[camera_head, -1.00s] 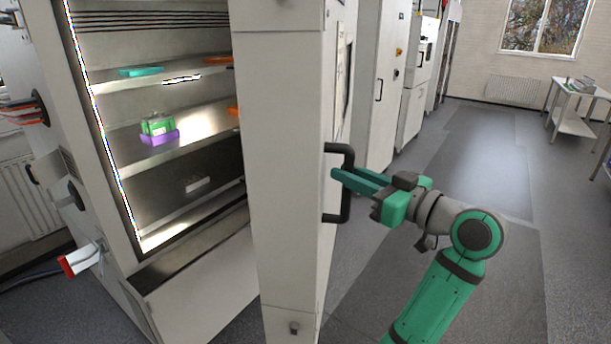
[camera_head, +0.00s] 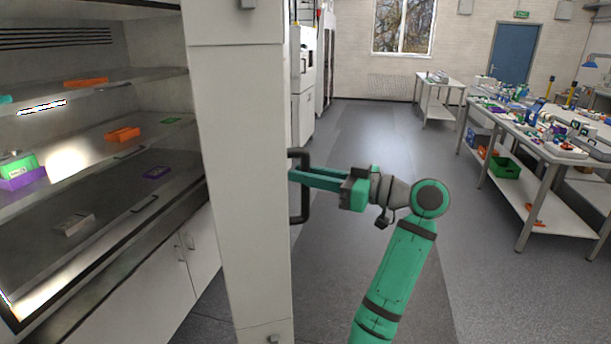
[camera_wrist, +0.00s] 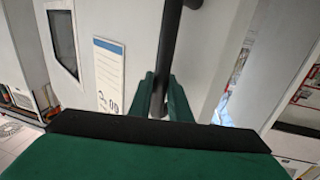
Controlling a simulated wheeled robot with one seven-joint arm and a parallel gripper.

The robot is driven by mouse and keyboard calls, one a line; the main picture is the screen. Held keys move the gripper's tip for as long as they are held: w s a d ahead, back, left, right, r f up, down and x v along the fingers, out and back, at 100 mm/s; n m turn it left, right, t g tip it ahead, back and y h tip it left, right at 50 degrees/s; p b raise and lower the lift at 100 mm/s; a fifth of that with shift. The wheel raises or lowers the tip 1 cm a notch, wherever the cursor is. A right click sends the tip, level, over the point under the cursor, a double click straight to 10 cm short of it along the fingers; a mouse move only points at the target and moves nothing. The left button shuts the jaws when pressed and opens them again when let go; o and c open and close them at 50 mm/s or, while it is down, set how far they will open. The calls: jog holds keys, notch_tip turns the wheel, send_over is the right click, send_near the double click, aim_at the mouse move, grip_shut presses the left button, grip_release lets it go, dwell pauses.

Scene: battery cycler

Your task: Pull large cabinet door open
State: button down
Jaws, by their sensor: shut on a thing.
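The large cabinet door (camera_head: 240,170) stands open in the head view, seen nearly edge-on, with the cabinet's shelves exposed to its left. A black bar handle (camera_head: 305,205) is on the door's right side. My green gripper (camera_head: 297,174) reaches it from the right and is shut on the handle. In the wrist view, the handle (camera_wrist: 166,50) runs between my two green fingers (camera_wrist: 160,97). The fingertips are partly hidden by the handle and the gripper body.
The cabinet shelves (camera_head: 150,85) hold orange trays (camera_head: 123,134) and a green and purple box (camera_head: 20,170). A workbench (camera_head: 540,145) crowded with parts stands at right. Grey floor (camera_head: 370,130) is clear behind my arm.

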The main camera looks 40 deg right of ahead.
jog(key=shift+w+r, duration=0.15)
jog(key=c, duration=1.6)
grip_release()
jog(key=shift+c, duration=0.2)
jog(key=shift+d, duration=0.1)
jog(key=v, duration=1.1)
